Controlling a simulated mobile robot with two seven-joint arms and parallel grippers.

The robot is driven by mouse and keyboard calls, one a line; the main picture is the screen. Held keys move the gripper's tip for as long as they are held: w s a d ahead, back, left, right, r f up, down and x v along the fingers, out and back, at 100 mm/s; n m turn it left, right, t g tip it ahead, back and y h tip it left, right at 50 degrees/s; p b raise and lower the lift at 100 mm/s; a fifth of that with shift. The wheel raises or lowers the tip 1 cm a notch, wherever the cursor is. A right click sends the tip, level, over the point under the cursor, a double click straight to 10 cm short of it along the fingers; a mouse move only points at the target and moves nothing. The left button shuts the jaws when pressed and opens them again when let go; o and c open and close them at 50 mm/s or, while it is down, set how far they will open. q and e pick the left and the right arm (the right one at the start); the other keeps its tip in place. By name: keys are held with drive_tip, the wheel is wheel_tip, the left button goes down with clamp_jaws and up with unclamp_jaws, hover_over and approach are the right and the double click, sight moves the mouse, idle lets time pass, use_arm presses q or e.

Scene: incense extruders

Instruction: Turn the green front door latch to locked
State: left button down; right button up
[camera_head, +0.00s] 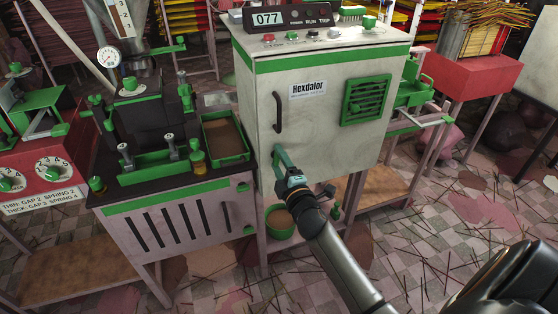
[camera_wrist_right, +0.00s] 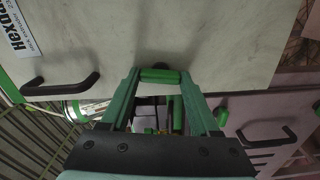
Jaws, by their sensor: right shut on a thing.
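My right gripper (camera_wrist_right: 160,78) is shut on the latch, with a fingertip at each end of the bar. In the head view my right gripper (camera_head: 280,153) reaches the door's lower left part and hides the latch. My left gripper is not in view.
The black handle (camera_head: 278,112) is above my right gripper, and a green vent (camera_head: 366,100) is at the door's upper right. A bench with a green tray (camera_head: 226,136) stands close on the left. A green-rimmed bucket (camera_head: 281,221) is below. Sticks litter the floor at right.

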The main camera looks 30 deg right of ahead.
drive_tip(key=shift+m, duration=1)
drive_tip(key=o, duration=1.4)
drive_tip(key=shift+c, duration=0.2)
drive_tip(key=shift+s, duration=0.1)
